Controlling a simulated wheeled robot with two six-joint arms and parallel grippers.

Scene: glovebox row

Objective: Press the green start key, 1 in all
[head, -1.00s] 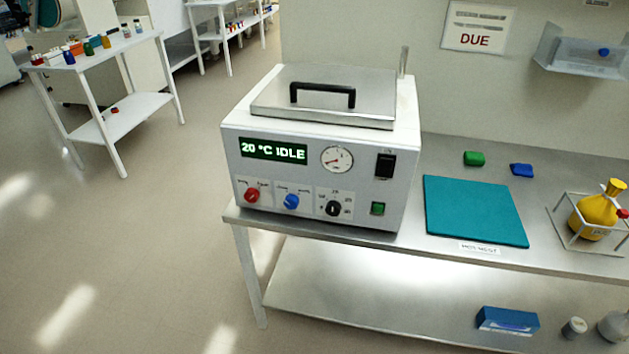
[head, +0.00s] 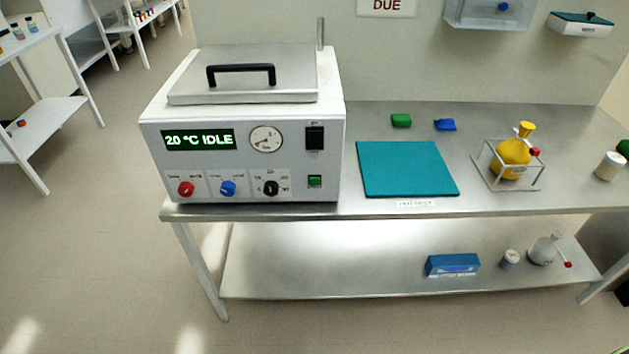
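The green start key (head: 315,181) is a small square button low on the right of the front panel of a white bath unit (head: 326,160). The unit's display (head: 199,139) reads "20 °C IDLE". A black switch (head: 315,138) sits above the green key. A red knob (head: 186,188), a blue knob (head: 228,188) and a black dial (head: 271,188) are to the key's left. A round gauge (head: 265,139) is above them. Neither of my grippers is in view.
The unit stands on the left end of a steel bench (head: 300,211). To its right are a teal mat (head: 405,168), green (head: 401,120) and blue (head: 445,125) blocks, and a yellow flask (head: 513,158) in a wire rack. Floor in front is clear.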

